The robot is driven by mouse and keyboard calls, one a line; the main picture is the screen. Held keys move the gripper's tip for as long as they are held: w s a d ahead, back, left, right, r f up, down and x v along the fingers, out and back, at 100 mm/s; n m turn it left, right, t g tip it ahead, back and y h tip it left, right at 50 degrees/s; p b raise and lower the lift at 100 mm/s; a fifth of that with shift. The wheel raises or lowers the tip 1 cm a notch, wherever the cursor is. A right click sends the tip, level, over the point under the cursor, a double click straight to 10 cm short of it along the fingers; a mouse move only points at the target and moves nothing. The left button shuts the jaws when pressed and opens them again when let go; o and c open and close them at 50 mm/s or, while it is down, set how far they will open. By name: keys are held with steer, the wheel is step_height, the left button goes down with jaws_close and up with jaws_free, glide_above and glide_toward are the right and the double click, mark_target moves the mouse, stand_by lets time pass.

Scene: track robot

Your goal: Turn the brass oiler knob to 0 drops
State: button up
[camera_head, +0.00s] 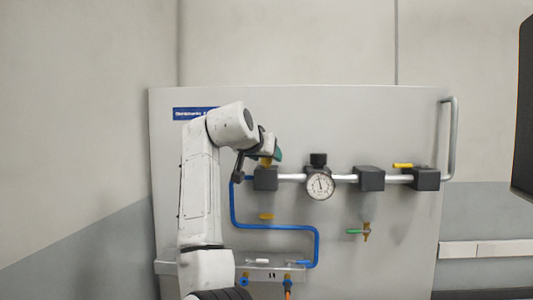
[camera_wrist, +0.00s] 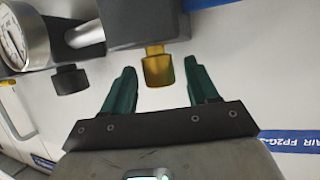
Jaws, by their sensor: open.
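The brass oiler knob (camera_wrist: 158,68) shows in the wrist view, set on a dark block (camera_wrist: 138,22) on the silver pipe. In the head view a small part of the knob (camera_head: 266,161) shows above the leftmost dark block (camera_head: 265,179), largely hidden by my gripper. My gripper (camera_wrist: 161,77) is open, with its two green fingers on either side of the knob's free end. A gap shows between each finger and the knob. No drop marks are readable on the knob.
Right along the pipe are a round gauge (camera_head: 320,186) with a black knob (camera_head: 318,159), another dark block (camera_head: 370,178) and a yellow lever (camera_head: 402,165). A green-handled tap (camera_head: 357,231) and blue tubing (camera_head: 275,227) are below. The grey panel (camera_head: 350,120) stands close behind.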

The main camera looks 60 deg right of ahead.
steer(key=shift+d+f, duration=0.25)
steer(key=shift+d, duration=0.25)
steer(key=c, duration=0.9)
steer(key=shift+c, duration=0.2)
steer(key=shift+n+t, duration=0.4)
steer(key=shift+t, duration=0.1)
steer(key=n+t+y, duration=0.1)
steer(key=n+t, duration=0.1)
steer(key=t, duration=0.1)
steer(key=n+t+y, duration=0.1)
steer(key=n+t, duration=0.1)
steer(key=n, duration=0.1)
steer(key=shift+r+t+y+p, duration=0.15)
steer(key=shift+t+y+p, duration=0.15)
steer(key=shift+t, duration=0.1)
steer(key=n+t+y+p, duration=0.1)
steer(key=n+t+y, duration=0.3)
steer(key=n+y, duration=0.1)
steer(key=shift+n, duration=0.6)
steer(key=shift+y, duration=0.4)
